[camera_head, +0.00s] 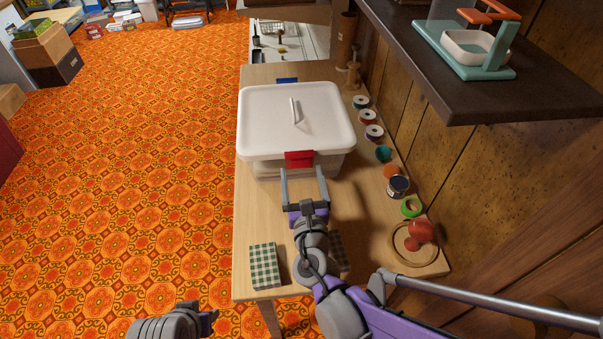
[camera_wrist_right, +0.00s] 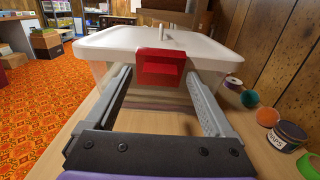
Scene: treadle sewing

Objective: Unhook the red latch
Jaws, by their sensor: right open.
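A translucent box with a white lid (camera_head: 270,105) stands on the wooden table. A red latch (camera_head: 299,159) is on its near side, at the lid's edge; it also shows in the right wrist view (camera_wrist_right: 161,68). My right gripper (camera_head: 304,172) is open, its two fingers pointing at the box on either side of the latch. In the right wrist view the gap between the fingers (camera_wrist_right: 160,88) is empty and the latch sits just above and beyond it. A blue latch (camera_head: 287,80) shows at the box's far side. My left arm shows at the bottom left; its fingertips are not clear.
Several thread spools (camera_head: 374,132), a dark tin (camera_head: 398,186), green tape (camera_head: 411,207) and a red object (camera_head: 421,232) line the table's right side by the wall. A dark shelf (camera_head: 470,85) overhangs at right.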

